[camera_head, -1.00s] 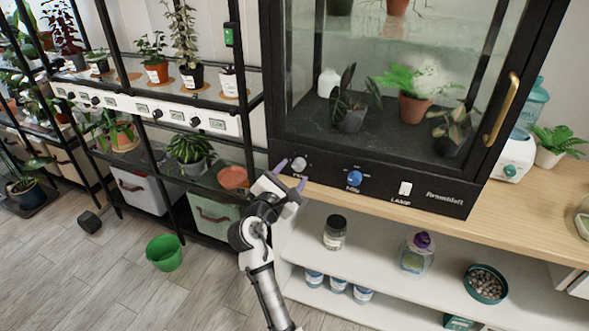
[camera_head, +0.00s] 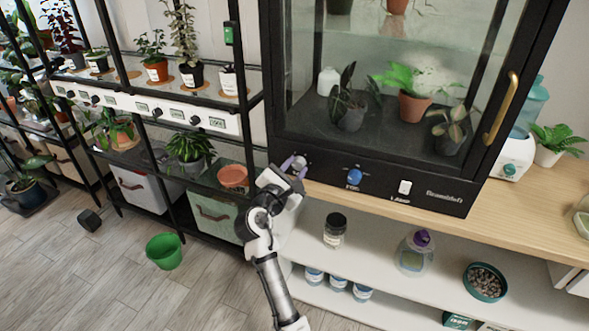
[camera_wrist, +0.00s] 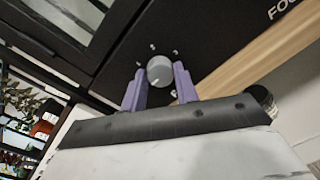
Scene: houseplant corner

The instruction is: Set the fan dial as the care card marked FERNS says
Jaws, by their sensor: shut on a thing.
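The grey round dial (camera_head: 299,163) is at the left end of the black front panel (camera_head: 325,172) of the glass cabinet. It also shows in the wrist view (camera_wrist: 160,70), with white dots around it on the panel. My gripper (camera_head: 296,164) is at the panel, its purple fingers on both sides of the dial. In the wrist view my gripper (camera_wrist: 159,86) is shut on the dial. The label under the dial is hidden by my gripper. I cannot make out a card marked FERNS in these frames.
A blue dial (camera_head: 354,176) and a white lamp switch (camera_head: 404,187) sit further right on the panel. The wooden counter (camera_head: 480,215) runs below. A plant rack (camera_head: 217,122) stands left. A jar (camera_head: 335,231) and a bottle (camera_head: 415,250) stand on the white shelf below.

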